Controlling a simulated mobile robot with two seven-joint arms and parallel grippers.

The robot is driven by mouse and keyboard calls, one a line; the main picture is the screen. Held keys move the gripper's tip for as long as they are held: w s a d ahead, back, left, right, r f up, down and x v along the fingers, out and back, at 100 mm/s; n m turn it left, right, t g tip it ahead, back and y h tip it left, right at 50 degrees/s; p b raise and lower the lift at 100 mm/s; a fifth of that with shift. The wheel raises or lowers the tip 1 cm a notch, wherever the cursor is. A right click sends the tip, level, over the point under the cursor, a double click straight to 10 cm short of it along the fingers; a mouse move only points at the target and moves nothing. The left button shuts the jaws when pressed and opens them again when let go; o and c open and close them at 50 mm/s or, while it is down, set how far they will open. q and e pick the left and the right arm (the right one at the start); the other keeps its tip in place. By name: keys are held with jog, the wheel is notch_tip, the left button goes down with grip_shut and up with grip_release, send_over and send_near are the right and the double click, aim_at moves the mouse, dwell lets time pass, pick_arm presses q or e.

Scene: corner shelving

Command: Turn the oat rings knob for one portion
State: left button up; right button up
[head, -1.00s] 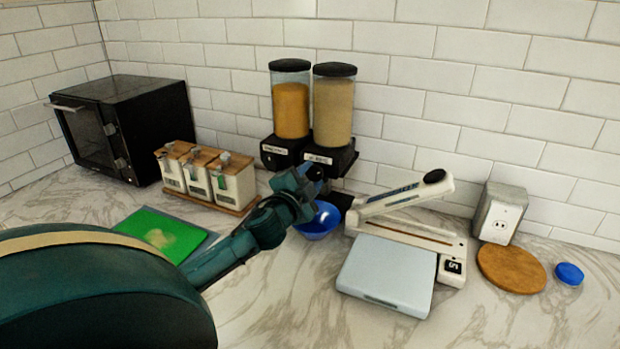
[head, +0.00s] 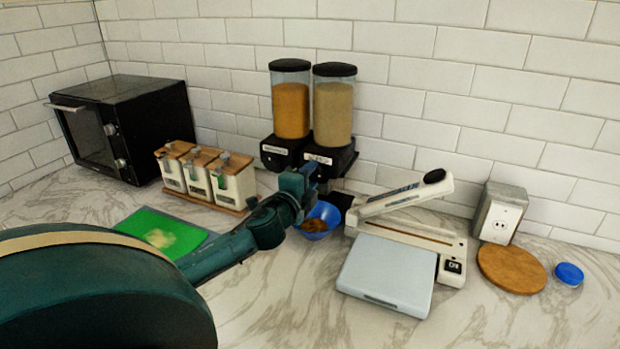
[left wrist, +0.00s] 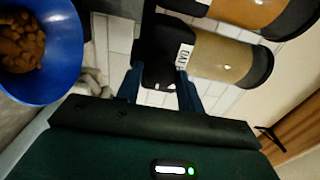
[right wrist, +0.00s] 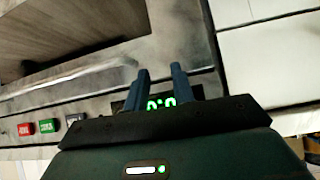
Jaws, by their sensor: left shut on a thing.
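The cereal dispenser has two clear canisters with black lids, an orange-filled one (head: 291,105) at left and a tan-filled one (head: 332,108) at right. Each black base bears a white label, too blurred to read surely. My left gripper (head: 308,176) is at the front of the right-hand base (head: 338,158), shut on its knob. The arm hides the knob; in the left wrist view the fingers (left wrist: 160,92) straddle the dark base front. A blue bowl (head: 322,211) sits below, holding brown pieces, clearer in the left wrist view (left wrist: 70,45). My right gripper (right wrist: 161,80) is open and empty.
A sealer with raised arm (head: 405,200) and a pale flat box (head: 388,272) stand right of the bowl. Three lidded canisters (head: 232,188), a green mat (head: 135,222) and a black oven (head: 125,125) lie left. A green display (right wrist: 160,103) shows beyond my right fingers.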

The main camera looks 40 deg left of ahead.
dwell(0.3)
pick_arm(q)
jog(key=o, duration=1)
jog(key=shift+s, duration=0.1)
jog(key=b+v, duration=0.2)
jog(key=v, duration=1.1)
